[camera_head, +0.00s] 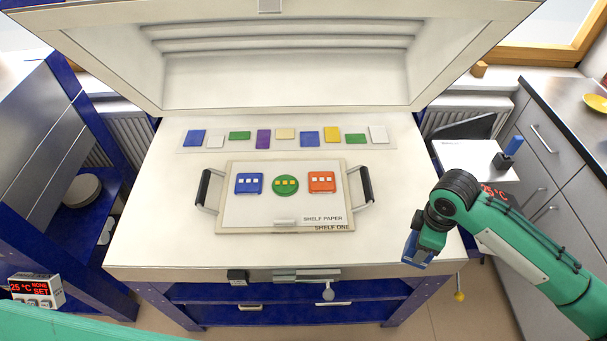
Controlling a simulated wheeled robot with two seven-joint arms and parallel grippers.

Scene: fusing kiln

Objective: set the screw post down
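I cannot pick out a screw post for certain. A small pale bar (285,222) lies at the front edge of the shelf paper (245,212), on the shelf board with two black handles. My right gripper (416,253), with blue fingers, points down over the front right corner of the kiln bed, right of the board. Whether its fingers are apart, or hold anything, is hidden by the angle. Only a green part of my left arm shows at the bottom left; its gripper is out of view.
Blue, green and orange tiles (321,182) sit on the paper. A row of coloured glass pieces (309,138) lies behind. The kiln lid (285,80) stands open. A white side table (460,160) at the right bears a black and blue tool (505,156). The bed beside the board is clear.

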